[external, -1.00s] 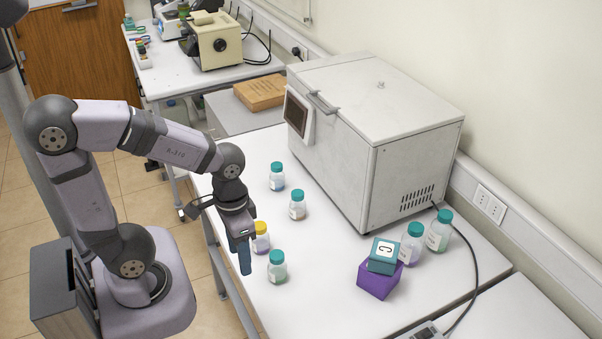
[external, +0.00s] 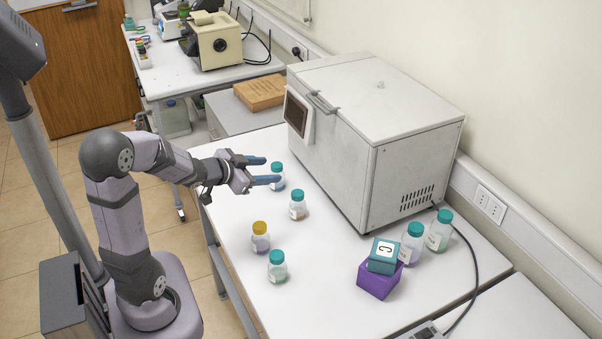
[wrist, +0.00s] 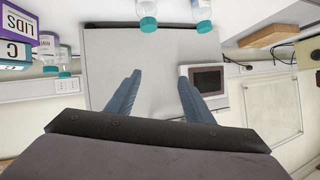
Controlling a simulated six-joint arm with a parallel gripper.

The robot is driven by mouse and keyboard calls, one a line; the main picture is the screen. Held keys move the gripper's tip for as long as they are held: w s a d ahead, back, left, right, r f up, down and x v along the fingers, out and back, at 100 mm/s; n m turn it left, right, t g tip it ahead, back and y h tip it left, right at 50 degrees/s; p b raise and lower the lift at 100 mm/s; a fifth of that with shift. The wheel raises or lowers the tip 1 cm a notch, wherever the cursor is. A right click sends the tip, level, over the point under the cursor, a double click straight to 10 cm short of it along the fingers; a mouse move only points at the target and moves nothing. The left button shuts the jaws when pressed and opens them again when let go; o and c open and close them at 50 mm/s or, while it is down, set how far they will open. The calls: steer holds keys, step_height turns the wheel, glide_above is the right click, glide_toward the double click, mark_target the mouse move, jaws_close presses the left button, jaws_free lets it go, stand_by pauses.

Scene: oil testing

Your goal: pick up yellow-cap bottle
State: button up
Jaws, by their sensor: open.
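The yellow-cap bottle (external: 260,238) stands upright on the white table near its left edge in the external view. My gripper (external: 272,171) is open and empty, with its blue fingers pointing right toward the white machine. It is above and behind the yellow-cap bottle, apart from it, and overlaps a teal-cap bottle (external: 277,176) in the picture. In the wrist view my gripper (wrist: 158,92) is open with nothing between the fingers. The yellow-cap bottle does not show in the wrist view.
Other teal-cap bottles stand on the table (external: 330,300), one (external: 277,267) close in front of the yellow-cap bottle and one (external: 297,205) behind it. A large white machine (external: 375,130) fills the back. Purple and teal boxes (external: 380,280) stand at right beside two more bottles.

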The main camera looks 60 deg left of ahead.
steer(key=t+b, duration=0.1)
steer(key=m+t+h+b, duration=0.3)
steer(key=t+h+b, duration=0.2)
steer(key=h, duration=0.3)
glide_above(256, 229)
steer(key=s+a, duration=0.2)
steer(key=s, duration=0.1)
steer(key=f, duration=1.6)
steer(key=shift+w+a+f, duration=0.2)
steer(key=shift+w+f, duration=0.05)
steer(key=shift+w, duration=0.05)
steer(key=shift+p+x, duration=0.65)
steer(key=shift+x, duration=0.5)
steer(key=shift+w+d+r+p, duration=0.15)
steer(key=shift+w+p, duration=0.25)
steer(key=p+x, duration=0.1)
steer(key=x, duration=0.2)
steer(key=shift+d+p, duration=0.15)
steer(key=shift+p, duration=0.15)
steer(key=shift+w, duration=0.6)
steer(key=c, duration=1.1)
